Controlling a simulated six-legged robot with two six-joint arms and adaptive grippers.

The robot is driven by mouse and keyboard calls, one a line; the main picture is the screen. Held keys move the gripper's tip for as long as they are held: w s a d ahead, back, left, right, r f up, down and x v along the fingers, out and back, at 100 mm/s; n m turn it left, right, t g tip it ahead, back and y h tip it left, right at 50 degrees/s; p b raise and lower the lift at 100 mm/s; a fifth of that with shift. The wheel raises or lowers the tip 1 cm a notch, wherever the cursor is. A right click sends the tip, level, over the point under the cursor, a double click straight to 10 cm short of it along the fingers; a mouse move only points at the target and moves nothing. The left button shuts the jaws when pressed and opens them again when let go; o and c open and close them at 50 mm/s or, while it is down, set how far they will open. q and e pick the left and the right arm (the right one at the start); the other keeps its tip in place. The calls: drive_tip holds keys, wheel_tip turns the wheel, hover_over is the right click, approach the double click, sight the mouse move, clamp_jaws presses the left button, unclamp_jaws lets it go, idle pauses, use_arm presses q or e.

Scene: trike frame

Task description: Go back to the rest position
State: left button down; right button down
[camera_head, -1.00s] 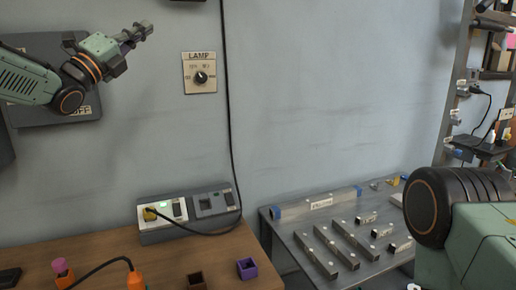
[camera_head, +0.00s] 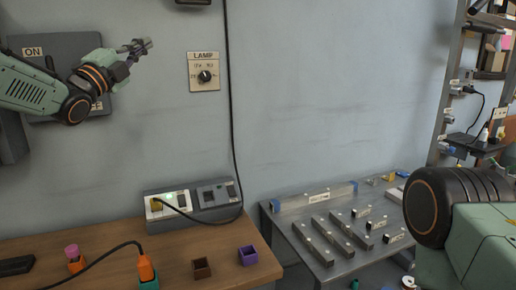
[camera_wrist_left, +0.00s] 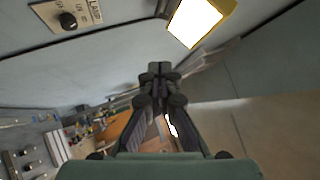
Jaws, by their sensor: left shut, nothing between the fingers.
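My left gripper (camera_head: 138,46) is at the upper left in the head view, raised in front of the wall and pointing right. It is shut and empty. In the left wrist view its fingers (camera_wrist_left: 159,72) meet at their tips with nothing between them. It is in front of the grey ON/OFF switch panel (camera_head: 34,52), partly hiding it, and left of the lamp dial plate (camera_head: 203,72). The dial also shows in the left wrist view (camera_wrist_left: 68,20). My right arm fills the lower right of the head view; its gripper is out of view.
A grey metal table (camera_head: 300,245) holds several bars. A shelf rack (camera_head: 450,90) stands right.

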use_arm(q)
wheel_tip(320, 180, down, 19)
drive_tip(key=n+g+y, duration=0.2)
drive_tip(key=n+y, duration=0.3)
drive_tip(key=n, duration=0.6)
drive_tip(key=s+d+f+n+g+y, duration=0.1)
drive_tip(key=s+f+n+g, duration=0.2)
drive_tip(key=f, duration=0.7)
drive_tip(key=s+d+f+n+g+y+b, duration=0.1)
drive_tip(key=s+f+n+g, duration=0.2)
drive_tip(key=s+f, duration=0.5)
drive_tip(key=s+d+f+n+g+y, duration=0.1)
drive_tip(key=s+f+n, duration=0.3)
drive_tip(key=f, duration=1)
drive_tip(key=shift+s+d+f+g, duration=0.1)
drive_tip(key=shift+s+d+g, duration=0.1)
drive_tip(key=shift+s+g, duration=0.6)
drive_tip(key=s+f+n+g+b, duration=0.1)
drive_tip(key=s+f+g, duration=0.2)
drive_tip(key=s, duration=0.9)
drive_tip(key=s+f+n+g+y, duration=0.1)
drive_tip(key=s+f+g, duration=0.3)
drive_tip(key=s+f, duration=0.5)
drive_tip(key=s+d+f+n+g+b, duration=0.1)
drive_tip(key=s+f+g, duration=0.2)
drive_tip(key=s+f, duration=0.4)
drive_tip(key=s, duration=0.9)
drive_tip(key=shift+s+y+b, duration=0.2)
drive_tip(key=shift+y+b, duration=0.1)
